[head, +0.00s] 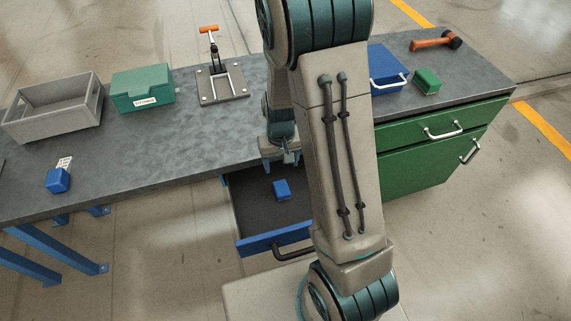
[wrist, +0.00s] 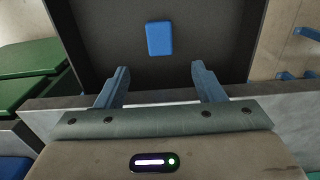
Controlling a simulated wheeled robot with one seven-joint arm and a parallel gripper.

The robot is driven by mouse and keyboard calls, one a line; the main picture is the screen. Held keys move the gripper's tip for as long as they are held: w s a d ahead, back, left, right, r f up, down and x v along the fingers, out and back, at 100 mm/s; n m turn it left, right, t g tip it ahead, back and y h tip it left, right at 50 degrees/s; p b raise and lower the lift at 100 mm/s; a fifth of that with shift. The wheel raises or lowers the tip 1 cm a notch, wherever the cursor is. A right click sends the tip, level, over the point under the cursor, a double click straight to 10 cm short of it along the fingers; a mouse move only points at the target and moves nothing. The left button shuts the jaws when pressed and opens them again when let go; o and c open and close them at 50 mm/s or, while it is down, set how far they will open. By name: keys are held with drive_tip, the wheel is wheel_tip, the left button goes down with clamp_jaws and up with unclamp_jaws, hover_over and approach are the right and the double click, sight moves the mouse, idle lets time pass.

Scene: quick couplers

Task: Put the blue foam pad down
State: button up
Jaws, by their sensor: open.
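The blue foam pad (head: 282,190) lies flat on the dark floor of the open drawer (head: 245,220). In the wrist view the pad (wrist: 159,39) is beyond my fingertips, apart from them, with the drawer floor visible around it. My gripper (wrist: 160,80) is open with nothing between its fingers. In the head view my gripper (head: 281,162) is over the bench's front edge, above the back of the drawer, and partly hidden by my arm.
A green drawer cabinet (head: 430,150) stands right of the open drawer.

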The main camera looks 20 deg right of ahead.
drive_tip(key=s+r+t, duration=0.1)
drive_tip(key=s+r, duration=0.6)
drive_tip(key=r, duration=0.3)
drive_tip(key=s+r+t, duration=0.2)
drive_tip(key=s+r, duration=0.6)
drive_tip(key=r, duration=0.3)
drive_tip(key=shift+w, duration=0.1)
